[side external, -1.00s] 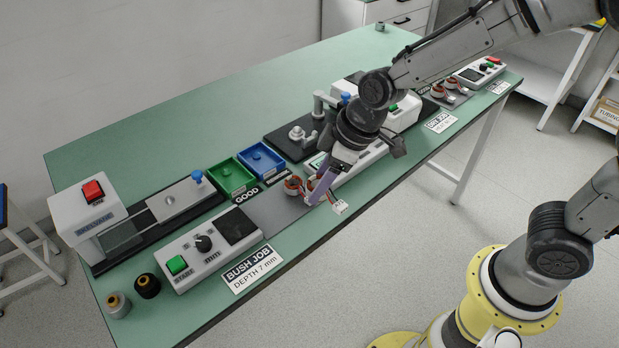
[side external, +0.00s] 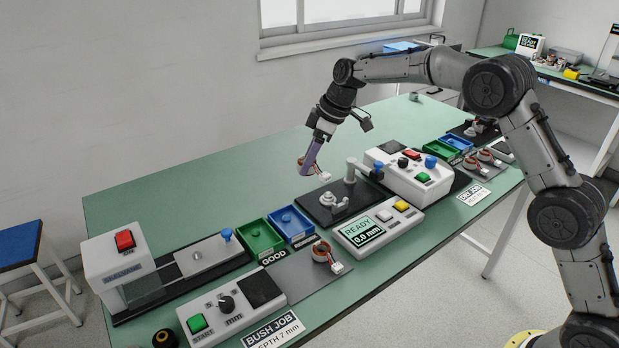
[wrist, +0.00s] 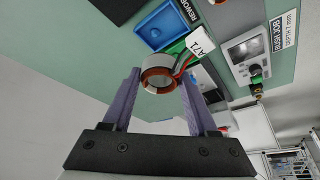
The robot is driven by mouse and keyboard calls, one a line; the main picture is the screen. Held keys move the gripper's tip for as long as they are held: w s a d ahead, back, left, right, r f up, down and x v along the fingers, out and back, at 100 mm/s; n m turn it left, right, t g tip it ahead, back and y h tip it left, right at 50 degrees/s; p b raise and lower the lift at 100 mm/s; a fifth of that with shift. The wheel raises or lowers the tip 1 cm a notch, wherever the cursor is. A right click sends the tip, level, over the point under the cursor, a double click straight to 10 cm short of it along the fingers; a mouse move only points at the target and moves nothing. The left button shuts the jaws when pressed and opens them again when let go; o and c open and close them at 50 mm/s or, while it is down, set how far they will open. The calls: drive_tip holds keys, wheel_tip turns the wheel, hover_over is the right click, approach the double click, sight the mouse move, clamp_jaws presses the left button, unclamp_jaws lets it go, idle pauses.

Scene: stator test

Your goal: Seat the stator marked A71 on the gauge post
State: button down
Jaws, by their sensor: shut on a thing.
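My gripper (side external: 309,160) is raised above the green table, behind and above the gauge, and shut on a stator (side external: 301,168). In the wrist view the stator (wrist: 150,84), a ring with a copper-coloured inside, sits between the purple fingers of my gripper (wrist: 160,82). Its wires run to a white tag reading A71 (wrist: 201,46). The gauge post (side external: 328,199) stands bare on a black plate (side external: 350,214), to the right of and below the held stator. Another stator (side external: 321,251) lies on the grey mat (side external: 309,276); its marking is unreadable.
A metal arm (side external: 350,171) stands beside the post. The gauge box (side external: 377,229) reads READY 0.0 mm. Green (side external: 261,238) and blue (side external: 291,225) trays lie left of the plate. A larger control box (side external: 411,174) is to its right. The back of the table is clear.

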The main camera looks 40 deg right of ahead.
drive_tip(key=w+d+f+m, duration=0.1)
drive_tip(key=w+d+f, duration=0.4)
drive_tip(key=d, duration=0.2)
hover_over(330, 193)
drive_tip(key=shift+m+h, duration=0.3)
drive_tip(key=shift+a+f, duration=0.1)
drive_tip(key=shift+f, duration=3.6)
drive_tip(key=shift+f, duration=0.8)
drive_tip(key=shift+f, duration=0.25)
drive_tip(key=shift+f, duration=0.35)
drive_tip(key=shift+c, duration=0.5)
unclamp_jaws()
